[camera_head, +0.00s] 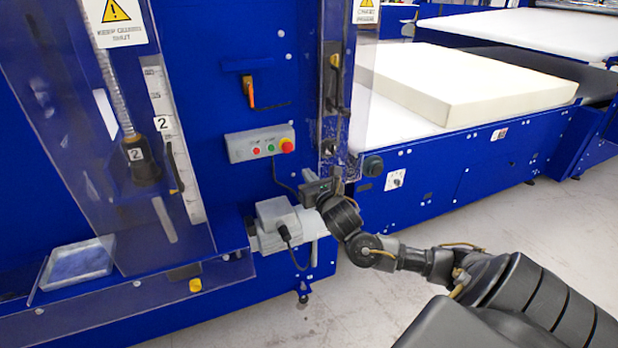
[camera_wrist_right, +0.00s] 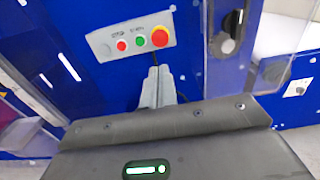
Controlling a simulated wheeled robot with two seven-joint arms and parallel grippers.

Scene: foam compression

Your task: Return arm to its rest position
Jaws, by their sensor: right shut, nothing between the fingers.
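My right arm (camera_head: 420,262) reaches in from the lower right of the head view. Its gripper (camera_head: 337,178) is in front of the blue machine, to the lower right of the grey button box (camera_head: 240,149). In the right wrist view, the gripper's fingers (camera_wrist_right: 158,72) are together and empty, pointing up just below the button box (camera_wrist_right: 103,46). The box carries a red, a green and a larger red button on yellow. Whether the fingertips touch anything is hard to tell. My left gripper is not in view.
The blue machine (camera_head: 205,30) with clear guards fills the left. A grey motor unit (camera_head: 277,215) juts out close beside the gripper. A cream foam block (camera_head: 470,85) lies on the white conveyor (camera_head: 390,125) behind. Pale floor (camera_head: 520,225) is open at right.

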